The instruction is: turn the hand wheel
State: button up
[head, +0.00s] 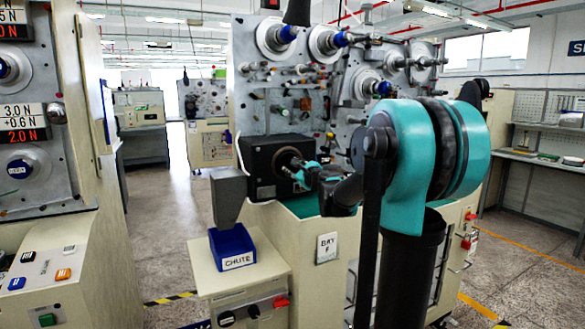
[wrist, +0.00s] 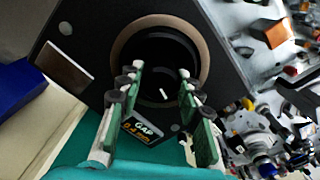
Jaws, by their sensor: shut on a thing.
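The hand wheel (wrist: 162,62) is a dark round part inside a brown ring on the face of a black box (head: 258,182). A short white mark shows on its dark middle. In the head view the wheel is small and partly hidden by my gripper (head: 298,171), which reaches it from the right. In the wrist view the two green-padded fingers of my gripper (wrist: 160,76) stand at the wheel's left and right sides, shut on it with a space between them that the wheel fills. The exact contact at the fingertips is hard to see.
A label reading GAP (wrist: 146,130) is below the wheel. A grey chute (head: 229,196) and a blue bin marked CHUTE (head: 232,247) stand left of the box. A panel of spindles (head: 290,95) rises behind. Open floor (head: 160,225) lies to the left.

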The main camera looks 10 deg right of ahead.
jog(key=o, duration=1.2)
jog(key=shift+c, duration=0.2)
jog(key=shift+s+d, duration=0.1)
jog(key=v, duration=1.2)
